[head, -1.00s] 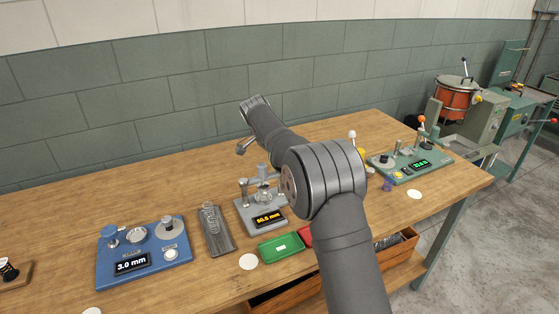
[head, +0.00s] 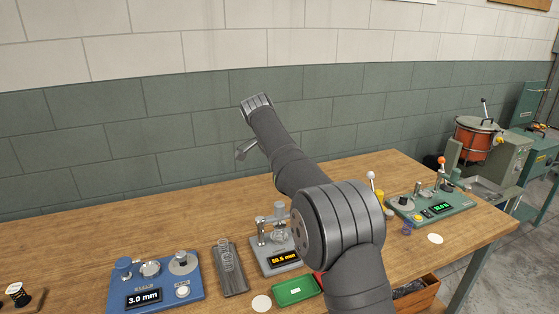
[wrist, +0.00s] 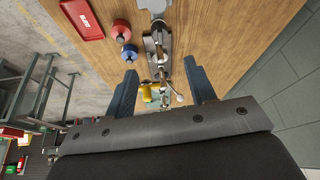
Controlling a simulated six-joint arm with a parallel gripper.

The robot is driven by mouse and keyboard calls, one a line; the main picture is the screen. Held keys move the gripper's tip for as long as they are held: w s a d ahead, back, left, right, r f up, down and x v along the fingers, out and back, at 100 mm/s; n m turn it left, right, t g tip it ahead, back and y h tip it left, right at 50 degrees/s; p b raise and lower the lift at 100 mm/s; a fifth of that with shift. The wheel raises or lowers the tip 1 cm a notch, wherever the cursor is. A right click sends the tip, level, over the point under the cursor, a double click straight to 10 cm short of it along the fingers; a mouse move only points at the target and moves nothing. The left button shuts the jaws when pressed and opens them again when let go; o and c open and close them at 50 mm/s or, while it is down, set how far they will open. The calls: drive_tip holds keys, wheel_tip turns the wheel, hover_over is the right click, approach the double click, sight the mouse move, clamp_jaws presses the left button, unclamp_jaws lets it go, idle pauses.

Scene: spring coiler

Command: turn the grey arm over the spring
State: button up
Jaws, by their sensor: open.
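A grey device (head: 283,263) with a lit "50.5 mm" display stands on the bench, left of my arm's large joint in the head view. A grey arm (head: 272,219) on a post sits at its top, above a small round part that may hold the spring; the spring is too small to make out there. My gripper (head: 244,150) is small in the head view, above and left of the device and apart from it. In the wrist view my gripper (wrist: 160,70) is open, its two fingers apart with nothing held between them.
A blue device (head: 150,285) reading "3.0 mm" and a grey tray with a coil (head: 231,270) stand to the left. A green tray (head: 296,290) lies in front; a green device (head: 432,207) is at right.

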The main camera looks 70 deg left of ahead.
drive_tip(key=shift+v, duration=2.2)
drive_tip(key=shift+c, duration=0.2)
idle(1.0)
